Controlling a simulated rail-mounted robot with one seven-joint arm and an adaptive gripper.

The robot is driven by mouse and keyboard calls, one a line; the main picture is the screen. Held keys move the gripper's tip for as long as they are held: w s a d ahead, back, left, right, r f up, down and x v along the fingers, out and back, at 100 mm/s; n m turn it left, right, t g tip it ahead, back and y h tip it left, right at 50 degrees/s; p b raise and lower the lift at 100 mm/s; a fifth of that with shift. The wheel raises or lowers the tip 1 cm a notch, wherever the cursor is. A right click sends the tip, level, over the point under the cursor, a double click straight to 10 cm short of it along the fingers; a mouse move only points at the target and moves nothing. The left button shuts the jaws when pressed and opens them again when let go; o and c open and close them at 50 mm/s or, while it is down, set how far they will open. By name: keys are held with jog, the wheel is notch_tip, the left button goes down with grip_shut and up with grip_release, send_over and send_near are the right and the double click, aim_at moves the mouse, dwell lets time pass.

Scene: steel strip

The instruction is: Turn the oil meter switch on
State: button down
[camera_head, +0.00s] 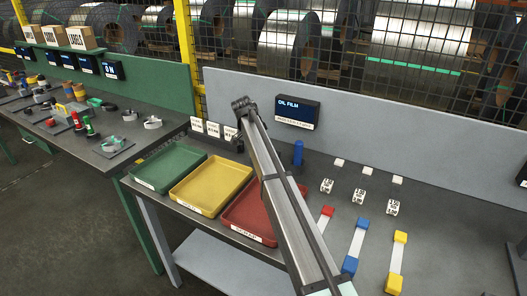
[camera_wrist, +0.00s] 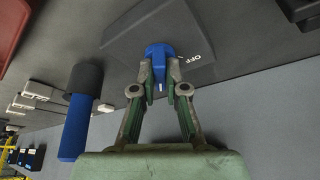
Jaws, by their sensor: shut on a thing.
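The oil meter switch is a dark box (camera_wrist: 125,40) with a blue knob (camera_wrist: 158,50) in the wrist view. A white "OFF" label is printed beside the knob on the right, and a short white mark shows on the knob's near end. My gripper (camera_wrist: 160,72) is shut on the blue knob, one fingertip on each side. In the head view my arm hides the switch and the gripper. The dark "OIL FILM" display (camera_head: 297,112) is on the grey back panel; its lower line is too small to read.
A blue cylinder (camera_wrist: 75,128) with a black end stands close left of my gripper; it also shows in the head view (camera_head: 298,153). Green (camera_head: 169,168), yellow (camera_head: 211,185) and red (camera_head: 249,203) trays lie left of my arm. Strips with coloured end blocks lie right.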

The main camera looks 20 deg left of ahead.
jog(key=shift+w+a+m, duration=0.1)
jog(key=shift+m, duration=0.5)
jog(key=shift+g, duration=0.3)
jog(key=c, duration=1.2)
grip_release()
jog(key=shift+r, duration=0.1)
jog(key=v, duration=1.1)
jog(key=shift+a+r, duration=0.25)
jog(key=shift+r, duration=0.05)
